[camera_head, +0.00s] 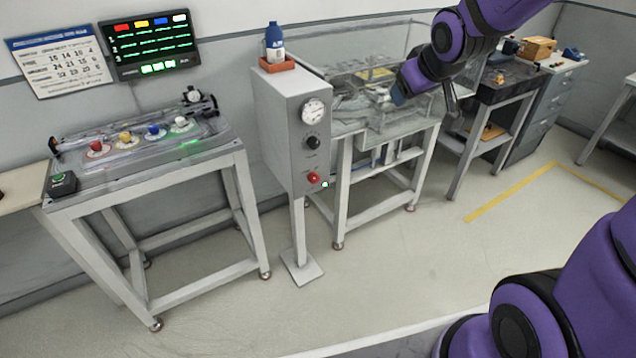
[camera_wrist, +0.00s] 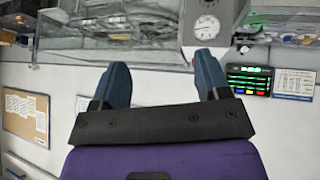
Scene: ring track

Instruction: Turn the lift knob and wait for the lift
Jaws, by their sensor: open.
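A grey cabinet (camera_head: 283,130) on a post carries a round gauge (camera_head: 314,111), a black knob (camera_head: 312,143) and a red button (camera_head: 313,177) down its front.
A bench (camera_head: 150,165) at left holds several coloured knobs. A lit display (camera_head: 151,45) hangs above it. A blue bottle (camera_head: 274,42) stands in a red tray on the cabinet. A glass-sided table (camera_head: 385,140) stands behind my gripper. The front floor (camera_head: 400,255) is clear.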

